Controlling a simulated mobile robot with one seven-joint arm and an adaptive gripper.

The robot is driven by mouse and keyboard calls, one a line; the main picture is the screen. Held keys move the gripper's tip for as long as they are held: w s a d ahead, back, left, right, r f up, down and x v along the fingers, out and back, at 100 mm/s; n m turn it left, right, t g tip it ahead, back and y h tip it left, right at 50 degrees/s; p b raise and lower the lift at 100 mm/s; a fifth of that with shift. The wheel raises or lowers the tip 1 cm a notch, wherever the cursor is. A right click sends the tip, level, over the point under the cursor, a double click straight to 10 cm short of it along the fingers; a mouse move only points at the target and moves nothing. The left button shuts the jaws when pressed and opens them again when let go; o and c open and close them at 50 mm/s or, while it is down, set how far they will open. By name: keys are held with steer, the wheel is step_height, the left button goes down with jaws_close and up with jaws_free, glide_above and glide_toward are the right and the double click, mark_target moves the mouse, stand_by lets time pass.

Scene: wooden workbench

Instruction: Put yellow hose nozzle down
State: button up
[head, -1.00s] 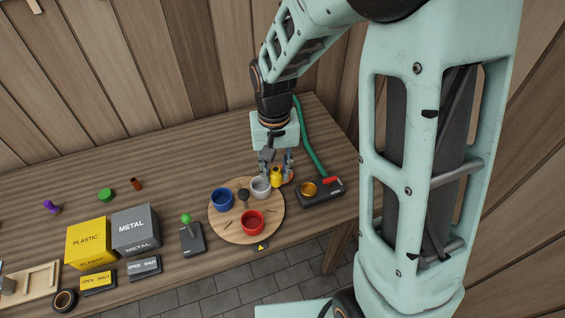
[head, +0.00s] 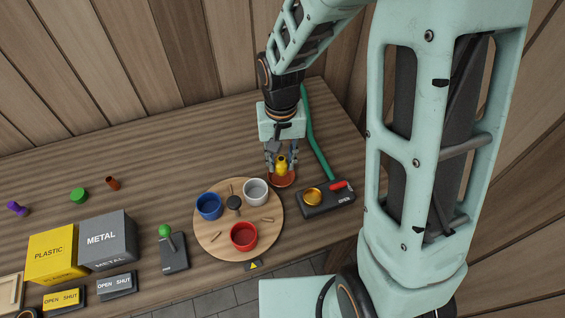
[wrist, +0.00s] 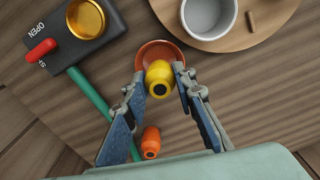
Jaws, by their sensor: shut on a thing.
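The yellow hose nozzle (head: 282,162) is held between the fingertips of my gripper (head: 281,166). In the wrist view the yellow nozzle (wrist: 159,78) sits between the two fingers (wrist: 159,84), its dark opening facing the camera. A reddish-brown round dish (head: 284,180) lies just below it in the head view; the dish (wrist: 160,52) also shows around the nozzle's far side in the wrist view. Whether the nozzle touches the dish cannot be told. An orange nozzle-like piece (wrist: 151,142) lies nearer the gripper's base in the wrist view.
A round wooden board (head: 213,243) with blue (head: 209,206), white (head: 256,191) and red (head: 243,236) cups is left of the dish. A dark valve box (head: 327,201) with a red lever, brass cap and green hose (head: 313,140) is to the right. Bins (head: 52,250) stand farther left.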

mark_target(281, 168)
steer(key=shift+f+b, duration=0.6)
steer(key=shift+f, duration=0.7)
steer(key=shift+f, duration=0.25)
steer(key=o, duration=1.1)
steer(key=shift+r, duration=0.1)
steer(key=shift+o, duration=0.2)
steer(key=shift+r, duration=0.1)
step_height(281, 168, up, 12)
steer(key=shift+r+p, duration=0.1)
steer(key=shift+p, duration=0.7)
steer(key=shift+w, duration=0.1)
